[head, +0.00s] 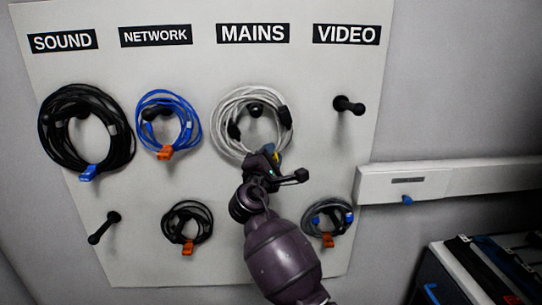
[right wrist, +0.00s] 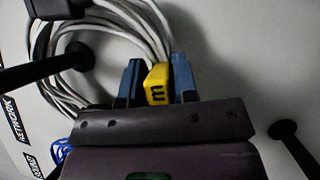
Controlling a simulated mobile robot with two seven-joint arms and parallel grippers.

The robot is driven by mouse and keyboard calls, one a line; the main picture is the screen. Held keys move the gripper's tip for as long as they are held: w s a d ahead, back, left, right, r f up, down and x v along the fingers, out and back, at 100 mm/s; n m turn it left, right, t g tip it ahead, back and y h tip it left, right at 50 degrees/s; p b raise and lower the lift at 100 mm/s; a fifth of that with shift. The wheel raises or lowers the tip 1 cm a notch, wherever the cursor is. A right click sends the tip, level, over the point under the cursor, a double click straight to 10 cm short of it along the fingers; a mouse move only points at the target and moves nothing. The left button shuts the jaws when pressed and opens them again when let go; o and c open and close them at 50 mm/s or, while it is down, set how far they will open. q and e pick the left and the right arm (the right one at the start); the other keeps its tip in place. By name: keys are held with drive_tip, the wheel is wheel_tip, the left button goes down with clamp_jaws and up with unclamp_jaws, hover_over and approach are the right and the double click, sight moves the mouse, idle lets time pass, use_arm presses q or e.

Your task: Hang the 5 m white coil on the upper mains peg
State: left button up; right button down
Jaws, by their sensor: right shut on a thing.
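The white coil (head: 222,105) is at the upper mains peg (head: 256,108), under the MAINS sign. The peg shows inside the upper part of its ring; I cannot tell whether the coil rests on it. Black connectors sit on its left and right sides. My right gripper (head: 268,157) is at the coil's bottom. In the right wrist view, its blue fingertips (right wrist: 158,82) are shut on the coil's yellow tag (right wrist: 157,84), with the white loops (right wrist: 125,22) behind and the upper mains peg (right wrist: 45,70) passing through the ring. My left gripper is not in view.
A black coil (head: 121,150) and blue coil (head: 140,118) hang to the left. Smaller coils hang low on the network (head: 168,225) and video (head: 310,222) pegs. The upper video peg (head: 348,105) and lower sound peg (head: 103,228) are bare. A wall trunking (head: 450,180) is right.

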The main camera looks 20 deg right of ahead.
drive_tip(key=c, duration=0.8)
unclamp_jaws()
drive_tip(key=shift+f, duration=0.15)
